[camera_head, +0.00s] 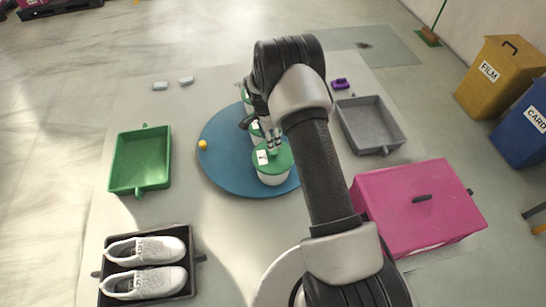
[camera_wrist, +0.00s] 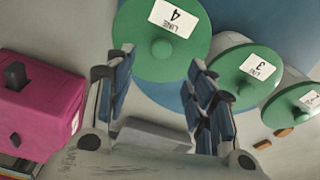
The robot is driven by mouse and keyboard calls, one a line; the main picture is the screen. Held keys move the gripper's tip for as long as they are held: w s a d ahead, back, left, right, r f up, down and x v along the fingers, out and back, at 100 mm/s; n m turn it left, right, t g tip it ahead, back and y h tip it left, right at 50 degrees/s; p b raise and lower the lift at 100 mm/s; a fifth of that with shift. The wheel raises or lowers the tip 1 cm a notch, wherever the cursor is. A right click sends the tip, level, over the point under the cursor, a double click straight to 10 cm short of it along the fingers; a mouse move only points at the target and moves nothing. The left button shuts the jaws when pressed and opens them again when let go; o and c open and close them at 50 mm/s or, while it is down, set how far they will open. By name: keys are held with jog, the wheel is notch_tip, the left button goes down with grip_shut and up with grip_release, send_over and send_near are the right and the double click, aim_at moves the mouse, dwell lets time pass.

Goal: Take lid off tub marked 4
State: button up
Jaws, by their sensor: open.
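The tub marked 4 shows in the wrist view by its round green lid (camera_wrist: 150,62), with a white label reading "LINE 4" and a green knob (camera_wrist: 162,48) in the middle. In the head view a white tub (camera_head: 272,179) with a green lid (camera_head: 283,161) stands at the front of the blue round table (camera_head: 222,170). My gripper (camera_head: 271,146) is just above that lid, pointing down. In the wrist view my gripper (camera_wrist: 161,60) is open and empty, its fingers on either side below the knob. The exact gap in height is unclear.
A tub lid marked 3 (camera_wrist: 240,85) and another green lid (camera_wrist: 290,108) are close on the right in the wrist view. A pink box (camera_head: 390,190), grey tray (camera_head: 399,135), green tray (camera_head: 140,160) and black tray (camera_head: 192,240) with white shoes stand around the table.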

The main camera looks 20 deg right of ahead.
aim_at(273, 152)
jog(key=f, duration=0.2)
jog(key=f+b, duration=0.1)
jog(key=f, duration=0.2)
jog(key=d+f, duration=0.1)
jog(key=f, duration=0.2)
jog(key=shift+f+b, duration=0.25)
jog(key=shift+b, duration=0.05)
jog(key=shift+c, duration=0.4)
jog(key=c, duration=1.1)
